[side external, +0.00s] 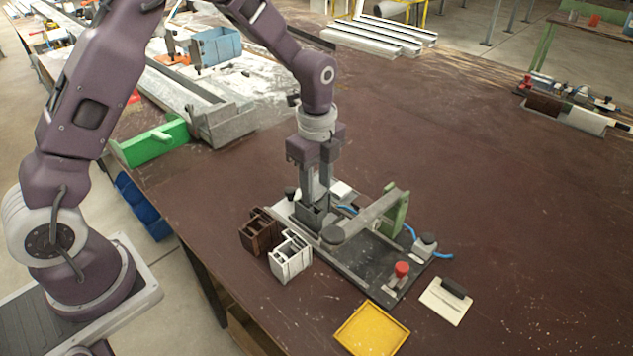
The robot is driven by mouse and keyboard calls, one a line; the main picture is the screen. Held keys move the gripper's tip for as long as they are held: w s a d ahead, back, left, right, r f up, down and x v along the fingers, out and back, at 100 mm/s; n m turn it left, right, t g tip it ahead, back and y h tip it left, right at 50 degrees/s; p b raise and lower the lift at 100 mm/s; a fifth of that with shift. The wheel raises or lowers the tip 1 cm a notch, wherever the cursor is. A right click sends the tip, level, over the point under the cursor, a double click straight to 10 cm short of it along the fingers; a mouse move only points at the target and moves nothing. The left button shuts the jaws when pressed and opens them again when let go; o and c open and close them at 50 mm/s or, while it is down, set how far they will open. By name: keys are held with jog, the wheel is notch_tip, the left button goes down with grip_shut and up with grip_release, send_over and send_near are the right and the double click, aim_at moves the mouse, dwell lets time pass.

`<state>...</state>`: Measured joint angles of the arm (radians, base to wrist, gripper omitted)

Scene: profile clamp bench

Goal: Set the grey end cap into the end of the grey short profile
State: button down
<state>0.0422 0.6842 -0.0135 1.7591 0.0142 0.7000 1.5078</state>
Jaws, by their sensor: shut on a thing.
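A dark grey block, seemingly the grey short profile (314,217), stands upright in the fixture directly under the fingertips. I cannot tell whether the cap touches its top end or is inside it.
A brown profile (258,234) and a silver-white profile (291,260) stand left of the fixture. A grey clamp arm (368,214), green bracket (396,212) and red knob (402,269) rise nearby. A yellow tray (350,342) lies in front.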

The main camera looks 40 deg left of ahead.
jog(key=shift+f, duration=0.25)
dwell(0.5)
jog(key=shift+c, duration=1.9)
grip_release()
jog(key=shift+r, duration=3.05)
